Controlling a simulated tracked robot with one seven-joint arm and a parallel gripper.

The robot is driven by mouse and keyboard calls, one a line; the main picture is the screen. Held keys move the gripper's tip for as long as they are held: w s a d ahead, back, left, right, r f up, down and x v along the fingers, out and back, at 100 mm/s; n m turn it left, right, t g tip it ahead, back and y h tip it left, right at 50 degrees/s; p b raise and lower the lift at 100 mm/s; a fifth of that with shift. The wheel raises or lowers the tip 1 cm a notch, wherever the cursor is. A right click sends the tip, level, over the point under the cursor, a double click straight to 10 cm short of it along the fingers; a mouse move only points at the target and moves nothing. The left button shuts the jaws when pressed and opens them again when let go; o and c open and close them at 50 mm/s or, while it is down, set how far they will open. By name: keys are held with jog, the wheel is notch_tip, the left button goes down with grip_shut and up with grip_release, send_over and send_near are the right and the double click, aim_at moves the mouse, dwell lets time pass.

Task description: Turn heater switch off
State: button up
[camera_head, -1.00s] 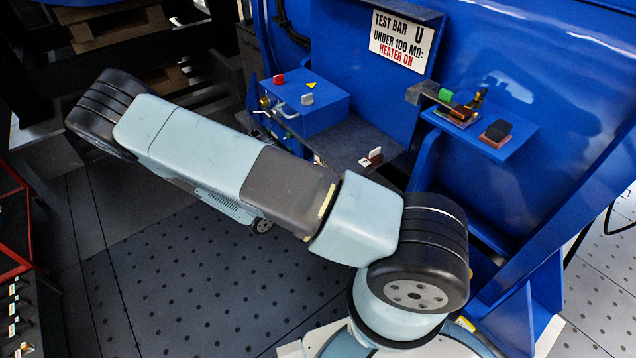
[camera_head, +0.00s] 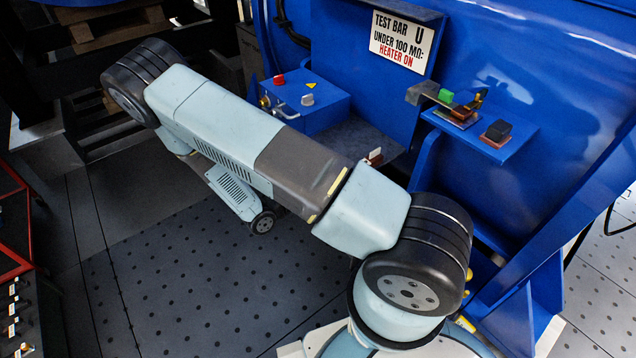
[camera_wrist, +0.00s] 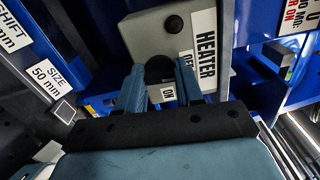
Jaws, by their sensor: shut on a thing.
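In the wrist view a grey heater box (camera_wrist: 150,34) carries a white HEATER label (camera_wrist: 206,50) and a small round black part near its top. My gripper (camera_wrist: 160,76) has its two blue-grey fingers on either side of the heater switch, a dark rounded knob (camera_wrist: 158,68), and is shut on it. A small white ON label (camera_wrist: 168,94) shows between the fingers, right below the knob. Another label beside the box is partly hidden by the right finger. The exact angle of the knob is hard to tell. In the head view my arm hides the gripper and heater box.
In the head view a blue machine carries a TEST BAR sign (camera_head: 402,42), a blue control box (camera_head: 312,104) with a red button, and a blue shelf (camera_head: 513,128) with small parts. A SIZE 50 mm label (camera_wrist: 45,78) lies left in the wrist view. Perforated floor is open below.

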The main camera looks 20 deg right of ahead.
jog(key=shift+a+f+n, duration=0.15)
jog(key=shift+n, duration=0.45)
jog(key=o, duration=0.7)
jog(key=shift+w, duration=0.1)
jog(key=o, duration=0.3)
jog(key=shift+o, duration=0.2)
jog(key=v, duration=1.3)
jog(key=shift+a, duration=0.3)
